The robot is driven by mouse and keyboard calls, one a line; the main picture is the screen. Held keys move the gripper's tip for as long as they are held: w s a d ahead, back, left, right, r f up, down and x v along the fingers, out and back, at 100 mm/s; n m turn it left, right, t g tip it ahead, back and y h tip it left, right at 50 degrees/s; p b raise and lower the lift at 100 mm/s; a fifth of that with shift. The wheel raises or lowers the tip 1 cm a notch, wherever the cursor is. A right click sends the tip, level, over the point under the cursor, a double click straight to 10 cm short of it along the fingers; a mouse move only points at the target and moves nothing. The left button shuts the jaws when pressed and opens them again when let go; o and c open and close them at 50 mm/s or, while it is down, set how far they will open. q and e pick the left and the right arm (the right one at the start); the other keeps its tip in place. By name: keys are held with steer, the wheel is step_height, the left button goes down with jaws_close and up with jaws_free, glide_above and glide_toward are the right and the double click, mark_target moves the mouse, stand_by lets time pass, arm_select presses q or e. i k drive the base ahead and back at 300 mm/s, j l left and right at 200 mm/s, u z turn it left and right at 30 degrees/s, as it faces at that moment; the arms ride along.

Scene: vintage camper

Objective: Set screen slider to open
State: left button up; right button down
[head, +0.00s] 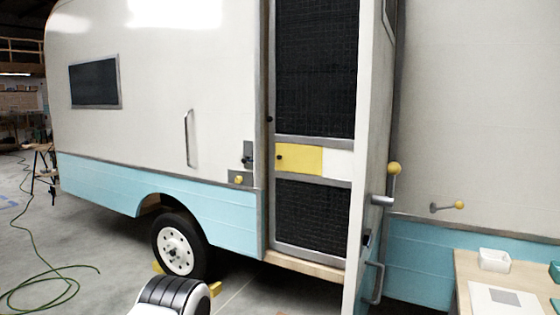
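The screen door (314,70) stands in the camper's doorway, with dark mesh above and below a middle band. In that band is the screen slider, a yellow panel (303,160) with a small dark knob (279,157) near its left end. The yellow panel covers the left and middle of the band, and a white section (338,164) shows at its right. The screen door looks shut in its frame. Neither of my grippers shows in the head view; only a white and black part of mine shows at the bottom.
The outer door (372,130) stands swung open right of the screen, edge towards me, with a grey handle (375,284). A table (462,283) with a white container (494,260) is at the lower right. A wheel (178,250) and green hose (45,280) are left.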

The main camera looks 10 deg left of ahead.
mark_target(293, 158)
steer(key=i+j+z, duration=0.1)
steer(key=z, duration=0.3)
steer(key=j+z, duration=0.55)
steer(key=z, duration=0.25)
steer(key=j+z, duration=0.25)
steer(key=z, duration=0.15)
